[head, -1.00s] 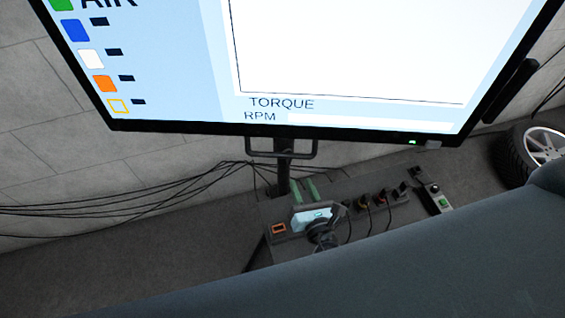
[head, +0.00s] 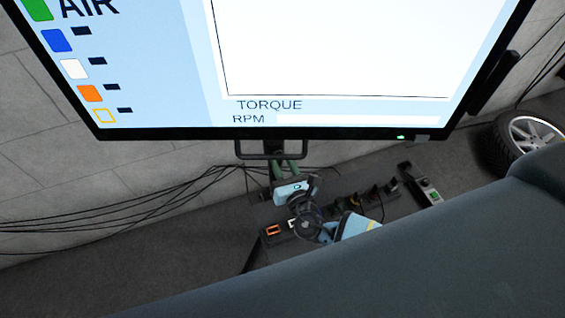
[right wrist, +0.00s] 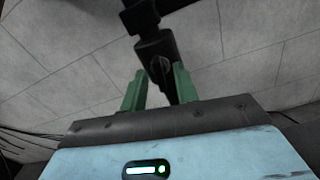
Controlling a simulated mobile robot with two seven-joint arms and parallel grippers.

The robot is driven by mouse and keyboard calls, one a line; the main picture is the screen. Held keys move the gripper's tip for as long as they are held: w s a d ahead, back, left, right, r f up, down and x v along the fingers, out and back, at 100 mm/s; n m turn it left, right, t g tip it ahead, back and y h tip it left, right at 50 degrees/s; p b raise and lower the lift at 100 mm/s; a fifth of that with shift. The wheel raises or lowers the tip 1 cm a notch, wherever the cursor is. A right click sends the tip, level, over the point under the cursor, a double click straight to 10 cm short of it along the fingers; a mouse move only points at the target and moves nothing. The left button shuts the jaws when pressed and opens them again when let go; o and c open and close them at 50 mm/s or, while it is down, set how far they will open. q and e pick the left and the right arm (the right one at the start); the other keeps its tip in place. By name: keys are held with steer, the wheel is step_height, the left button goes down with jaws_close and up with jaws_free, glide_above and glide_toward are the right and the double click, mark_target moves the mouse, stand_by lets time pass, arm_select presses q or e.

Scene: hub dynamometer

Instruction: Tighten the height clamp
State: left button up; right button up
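The height clamp (right wrist: 160,68) is a dark knob or lever on the black stand pole (right wrist: 149,42), ahead of my right gripper in the right wrist view. The gripper's two green fingers (right wrist: 160,84) are apart, one on each side of the clamp in the picture. I cannot tell whether they touch it. In the head view my right gripper (head: 284,168) points up at the pole just below the large screen (head: 330,50). The clamp is too small or hidden to make out there. My left gripper is not in view.
A dark console (head: 345,190) with plugs and switches stands below the screen. A handle bar (head: 272,156) hangs under the screen's lower edge. Black cables (head: 130,210) run along the grey wall at left. A wheel (head: 535,138) stands at right.

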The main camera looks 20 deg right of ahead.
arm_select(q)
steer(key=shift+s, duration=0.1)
arm_select(e)
steer(key=shift+w, duration=0.25)
jaws_close()
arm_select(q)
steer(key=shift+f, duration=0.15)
